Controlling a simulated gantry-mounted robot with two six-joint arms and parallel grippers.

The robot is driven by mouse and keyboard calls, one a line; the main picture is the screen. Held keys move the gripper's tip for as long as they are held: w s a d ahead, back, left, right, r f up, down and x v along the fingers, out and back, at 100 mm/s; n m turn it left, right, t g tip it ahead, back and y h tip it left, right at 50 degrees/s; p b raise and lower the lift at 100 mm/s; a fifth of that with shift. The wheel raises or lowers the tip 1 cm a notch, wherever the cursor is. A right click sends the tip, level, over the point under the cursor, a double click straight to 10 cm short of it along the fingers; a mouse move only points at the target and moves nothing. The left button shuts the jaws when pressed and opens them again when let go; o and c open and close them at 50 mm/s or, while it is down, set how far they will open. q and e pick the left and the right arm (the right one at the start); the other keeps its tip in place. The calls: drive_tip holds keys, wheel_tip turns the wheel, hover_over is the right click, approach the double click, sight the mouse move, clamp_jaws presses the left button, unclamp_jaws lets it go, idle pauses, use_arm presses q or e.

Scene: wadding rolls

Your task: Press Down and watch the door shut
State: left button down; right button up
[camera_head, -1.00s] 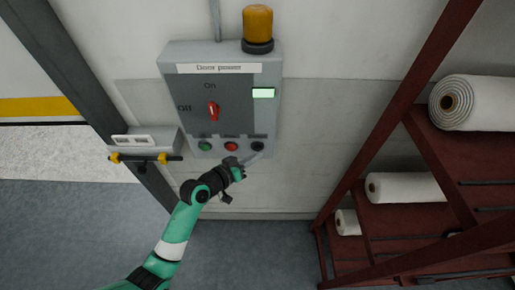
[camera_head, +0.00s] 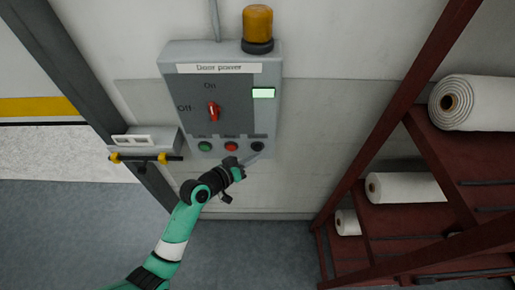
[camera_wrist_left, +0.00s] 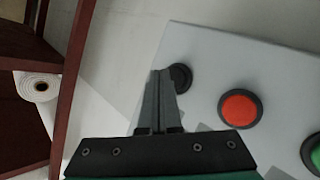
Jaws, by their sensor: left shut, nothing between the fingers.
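The grey door power box (camera_head: 180,60) is on the wall, with a red switch (camera_head: 213,111) pointing up towards On and a lit pale green display (camera_head: 263,93). Along its lower edge are a green button (camera_head: 204,146), a red button (camera_head: 231,147) and a black button (camera_head: 257,147). My left gripper (camera_head: 256,157) is shut, with its tips at the black button. In the left wrist view the black button (camera_wrist_left: 181,77) is partly behind the fingertips (camera_wrist_left: 161,73); whether they touch it is unclear. The red button (camera_wrist_left: 240,108) is beside them. My right gripper is not in view.
An amber beacon (camera_head: 257,25) tops the box. A small grey unit with a yellow-ended bar (camera_head: 146,158) is to the left, by a dark post. A dark red rack (camera_head: 400,110) with white rolls (camera_head: 405,187) stands at the right.

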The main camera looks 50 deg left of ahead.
use_arm(q)
drive_tip(key=shift+a, duration=0.1)
drive_tip(key=shift+w+a, duration=0.25)
drive_tip(key=shift+w, duration=0.05)
